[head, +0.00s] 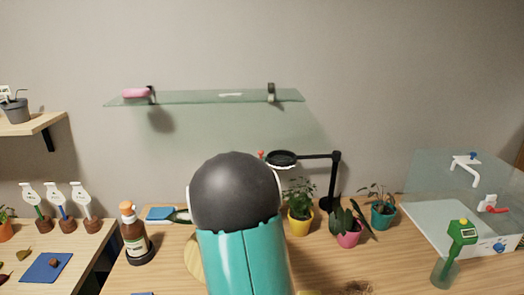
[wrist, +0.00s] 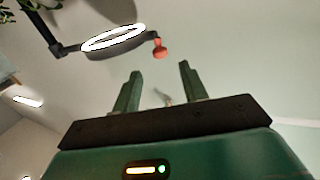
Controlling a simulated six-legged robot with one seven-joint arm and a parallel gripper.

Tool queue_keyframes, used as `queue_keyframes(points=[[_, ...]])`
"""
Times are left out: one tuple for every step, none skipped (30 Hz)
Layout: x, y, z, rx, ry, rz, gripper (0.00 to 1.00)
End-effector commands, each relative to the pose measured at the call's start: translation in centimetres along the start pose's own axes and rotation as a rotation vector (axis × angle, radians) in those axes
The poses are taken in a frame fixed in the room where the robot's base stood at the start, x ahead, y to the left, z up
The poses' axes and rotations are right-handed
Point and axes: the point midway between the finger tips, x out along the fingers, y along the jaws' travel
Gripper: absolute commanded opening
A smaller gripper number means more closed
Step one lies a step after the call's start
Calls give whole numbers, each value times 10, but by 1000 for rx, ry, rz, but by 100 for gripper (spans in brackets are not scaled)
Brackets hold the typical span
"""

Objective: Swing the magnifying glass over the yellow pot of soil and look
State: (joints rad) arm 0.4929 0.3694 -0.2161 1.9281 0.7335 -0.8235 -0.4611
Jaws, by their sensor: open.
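The magnifying glass (head: 282,159) is a dark ring on a black jointed arm (head: 318,155) with an upright post at its right end. A small red knob (head: 261,154) sits on the ring's left side. In the wrist view the ring (wrist: 113,40) has a bright white rim, and the red knob (wrist: 160,47) lies just beyond my fingertips. My gripper (wrist: 157,82) is open and empty, apart from the knob; my arm hides it in the head view. A yellow pot (head: 300,226) with a leafy plant stands below the ring; whether it holds bare soil I cannot see.
A pink pot (head: 347,236) and a teal pot (head: 383,217) stand right of the yellow one. A brown bottle (head: 134,238) stands left. A glass shelf (head: 210,97) hangs above. A yellow edge (head: 309,293) shows at the bottom, near dark crumbs (head: 357,287).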

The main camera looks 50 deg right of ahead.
Motion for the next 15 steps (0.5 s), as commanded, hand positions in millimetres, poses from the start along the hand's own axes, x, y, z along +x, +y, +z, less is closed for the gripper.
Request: queue_keyframes(points=[[11,1,1,-1,0,3,43],[17,1,1,-1,1,2,43],[25,0,1,-2,0,2,43],[31,0,0,-1,1,2,43],[37,1,1,-1,0,2,43],[45,1,1,-1,0,2,43],[51,0,0,0,1,1,43],[57,0,1,0,0,1,43],[64,0,1,0,-1,1,43],[69,0,1,0,0,0,43],[74,0,1,0,0,0,43],[79,0,0,1,0,0,43],[83,0,1,0,-1,0,43],[86,0,1,0,-1,0,43],[90,-1,1,0,-1,-1,43]])
